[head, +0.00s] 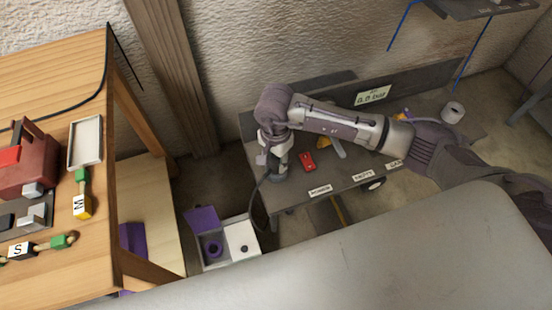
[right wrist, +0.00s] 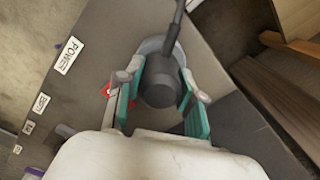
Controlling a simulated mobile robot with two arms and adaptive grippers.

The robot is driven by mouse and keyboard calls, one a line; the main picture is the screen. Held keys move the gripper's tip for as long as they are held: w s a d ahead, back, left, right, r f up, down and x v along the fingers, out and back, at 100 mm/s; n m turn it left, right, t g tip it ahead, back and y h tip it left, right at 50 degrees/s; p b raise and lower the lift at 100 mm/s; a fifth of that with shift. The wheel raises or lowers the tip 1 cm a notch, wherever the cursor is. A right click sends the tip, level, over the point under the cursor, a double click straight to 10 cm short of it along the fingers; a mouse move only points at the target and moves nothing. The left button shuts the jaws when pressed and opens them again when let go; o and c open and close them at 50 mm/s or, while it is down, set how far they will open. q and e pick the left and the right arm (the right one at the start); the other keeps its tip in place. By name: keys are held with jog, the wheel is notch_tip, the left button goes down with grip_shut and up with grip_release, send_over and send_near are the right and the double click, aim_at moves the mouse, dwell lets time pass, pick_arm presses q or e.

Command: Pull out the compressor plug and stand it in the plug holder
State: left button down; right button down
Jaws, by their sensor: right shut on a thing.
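My right gripper (head: 274,158) is over the left end of the grey bench (head: 345,185). In the right wrist view its green-padded fingers (right wrist: 163,95) are shut on a dark round plug (right wrist: 158,92), with a black cable (right wrist: 175,28) running from it. In the head view the cable (head: 254,196) hangs down past the bench's left end. A pale grey rounded piece (right wrist: 150,47) shows behind the plug; I cannot tell whether it is the plug holder or whether the plug touches it. My left gripper is not in view.
A red object (head: 307,161) lies just right of the gripper on the bench. A white roll (head: 452,112) stands farther right. A white box (head: 240,240) with purple parts is below. A wooden table (head: 90,255) stands at left. A pale surface (head: 380,250) fills the front.

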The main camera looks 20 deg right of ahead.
jog(key=shift+f+b, duration=0.25)
jog(key=shift+b, duration=0.05)
dwell(0.5)
jog(key=shift+c, duration=0.8)
grip_release()
jog(key=shift+r, duration=0.1)
jog(key=shift+r+p, duration=2.2)
jog(key=shift+r, duration=1.5)
